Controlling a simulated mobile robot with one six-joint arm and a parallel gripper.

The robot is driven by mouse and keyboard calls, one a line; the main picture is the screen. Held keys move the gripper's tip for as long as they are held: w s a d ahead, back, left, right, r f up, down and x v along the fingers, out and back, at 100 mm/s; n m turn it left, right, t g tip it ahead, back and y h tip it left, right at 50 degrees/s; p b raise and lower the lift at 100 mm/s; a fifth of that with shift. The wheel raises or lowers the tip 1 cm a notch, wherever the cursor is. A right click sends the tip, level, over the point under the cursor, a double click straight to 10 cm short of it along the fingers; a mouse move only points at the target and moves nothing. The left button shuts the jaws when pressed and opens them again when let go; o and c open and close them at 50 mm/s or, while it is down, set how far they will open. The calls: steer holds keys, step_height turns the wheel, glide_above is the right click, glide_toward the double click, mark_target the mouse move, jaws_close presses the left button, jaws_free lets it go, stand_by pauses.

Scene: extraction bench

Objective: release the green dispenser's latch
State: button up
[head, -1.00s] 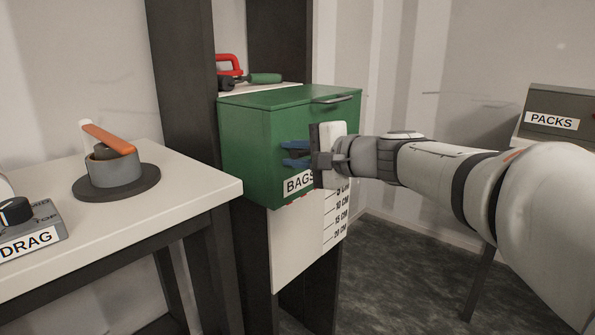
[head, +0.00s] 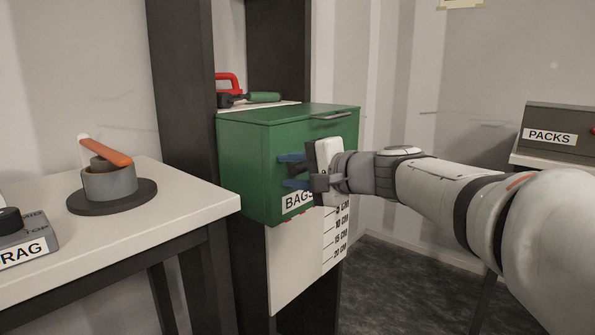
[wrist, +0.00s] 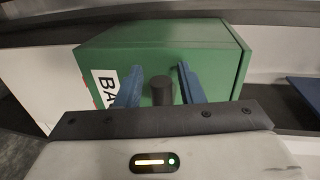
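The green dispenser (head: 245,160) hangs on dark posts, with a "BAGS" label (head: 297,200) low on its front. It also shows in the wrist view (wrist: 205,50). A dark round knob (wrist: 162,92), which looks like the latch, stands out from the dispenser's front. My gripper (head: 290,171) is at that front face. Its two blue fingers (wrist: 160,84) are apart, one on each side of the knob, with a gap visible on both sides. In the head view the gripper hides the knob.
A white panel with a centimetre scale (head: 335,235) hangs below the dispenser. A red-handled clamp (head: 230,88) lies on top behind it. The white table (head: 185,190) at left holds an orange-handled grey dial (head: 110,180). A "PACKS" box (head: 552,130) stands far right.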

mark_target(299, 170)
steer(key=shift+o, duration=0.3)
steer(key=p+v, duration=0.2)
steer(key=v, duration=0.4)
steer(key=shift+s+d+r, duration=0.15)
steer(key=shift+d+r, duration=0.05)
steer(key=shift+d, duration=0.1)
steer(key=shift+s+d, duration=0.35)
steer(key=shift+d, duration=0.05)
steer(key=s+d+r+n+g+h+p, duration=0.3)
steer(key=s+d+h+p, duration=0.3)
steer(key=p, duration=1.2)
steer(key=s+d+r+n+g+h+p, duration=0.4)
steer(key=s+p, duration=0.8)
steer(key=p, duration=0.6)
steer(key=shift+s+d+r+h, duration=0.3)
steer(key=shift+d+r+h, duration=0.25)
steer(key=shift+d+h, duration=0.65)
